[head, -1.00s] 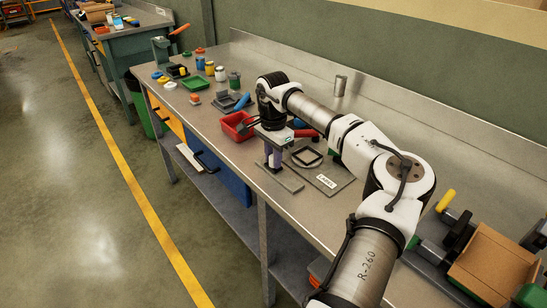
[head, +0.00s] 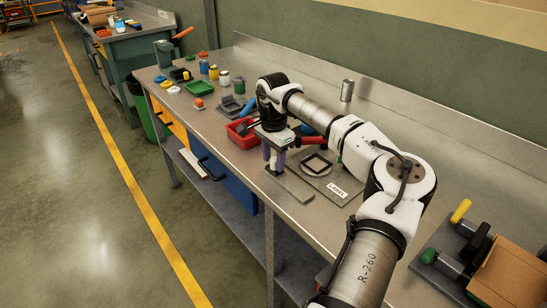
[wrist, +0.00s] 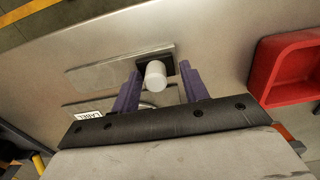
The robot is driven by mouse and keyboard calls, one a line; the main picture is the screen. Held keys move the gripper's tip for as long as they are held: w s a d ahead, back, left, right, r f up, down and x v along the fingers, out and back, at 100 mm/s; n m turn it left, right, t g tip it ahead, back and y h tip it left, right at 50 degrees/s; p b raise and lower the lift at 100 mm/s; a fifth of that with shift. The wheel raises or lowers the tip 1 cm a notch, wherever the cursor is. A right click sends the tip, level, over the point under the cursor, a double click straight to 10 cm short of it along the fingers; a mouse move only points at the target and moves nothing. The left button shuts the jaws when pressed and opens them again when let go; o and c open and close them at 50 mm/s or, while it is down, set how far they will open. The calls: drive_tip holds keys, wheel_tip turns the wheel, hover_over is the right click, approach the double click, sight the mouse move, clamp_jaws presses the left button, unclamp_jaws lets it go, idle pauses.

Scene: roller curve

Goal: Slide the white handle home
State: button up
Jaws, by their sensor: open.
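The white handle (wrist: 155,76) is a short rounded white knob on a dark block at the right end of a flat grey rail (wrist: 112,69) in the wrist view. My gripper (wrist: 161,68) is open, with one purple finger on each side of the knob. Whether either finger touches it I cannot tell. In the head view my gripper (head: 273,160) points down over the grey rail (head: 291,188), which lies near the bench's front edge. The knob is hidden there by my fingers.
A plate with a LABEL tag (head: 337,190) lies right of the rail. A red tray (head: 241,135) stands close behind my gripper, left of it. Several small jars and a green tray (head: 199,88) are farther left. A cardboard box (head: 507,275) is at the right.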

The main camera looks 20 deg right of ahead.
sight(273, 158)
wheel_tip(273, 158, up, 14)
drive_tip(key=b, duration=0.2)
drive_tip(key=shift+b, duration=0.3)
drive_tip(key=shift+f, duration=0.1)
idle(0.5)
